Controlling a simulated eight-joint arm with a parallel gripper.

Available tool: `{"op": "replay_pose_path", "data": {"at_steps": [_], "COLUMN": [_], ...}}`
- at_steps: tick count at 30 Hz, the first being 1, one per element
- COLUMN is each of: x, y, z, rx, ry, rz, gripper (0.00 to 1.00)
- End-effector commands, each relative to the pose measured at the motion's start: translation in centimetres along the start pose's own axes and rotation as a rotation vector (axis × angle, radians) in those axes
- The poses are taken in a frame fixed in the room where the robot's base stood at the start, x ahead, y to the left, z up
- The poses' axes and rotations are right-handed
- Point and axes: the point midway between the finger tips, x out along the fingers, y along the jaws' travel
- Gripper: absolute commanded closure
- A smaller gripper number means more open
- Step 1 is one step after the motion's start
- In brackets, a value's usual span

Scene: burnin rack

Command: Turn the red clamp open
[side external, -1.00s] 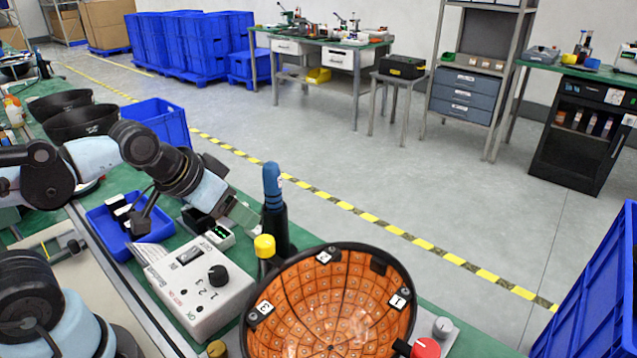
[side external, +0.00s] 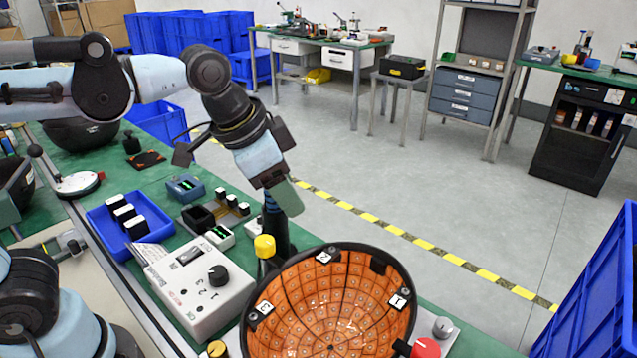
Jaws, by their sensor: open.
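The red clamp (side external: 426,347) is a round red knob with a white mark on top, on a dark arm at the lower right rim of the orange-lined bowl (side external: 330,300). The bowl is a dark shell with an orange gridded inside and tags numbered 1, 2 and 3. My gripper (side external: 287,200) is open and empty. It hangs above and behind the bowl, over the black post, up and left of the red clamp and well apart from it. Its fingers overlap in this view, and the top of the post is hidden behind them.
A yellow-capped clamp (side external: 264,246) stands at the bowl's left rim, and a grey knob (side external: 441,327) is beside the red clamp. A white control box (side external: 195,285) with a black dial and a blue tray (side external: 157,222) lie to the left. A large blue crate (side external: 600,300) is at right.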

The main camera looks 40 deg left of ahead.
Motion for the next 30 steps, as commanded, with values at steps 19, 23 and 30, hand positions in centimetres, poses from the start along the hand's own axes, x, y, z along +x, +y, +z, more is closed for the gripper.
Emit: {"op": "replay_pose_path", "data": {"at_steps": [19, 23, 30], "x": [-4.4, -4.7, -3.8], "y": [21.8, 23.8, 24.3], "z": [-11.6, -11.6, -11.1], "rx": [1.134, 1.225, 1.248], "ry": [-0.268, -0.287, -0.293], "rz": [0.335, 0.361, 0.368], "gripper": [0.43, 0.43, 0.43]}}
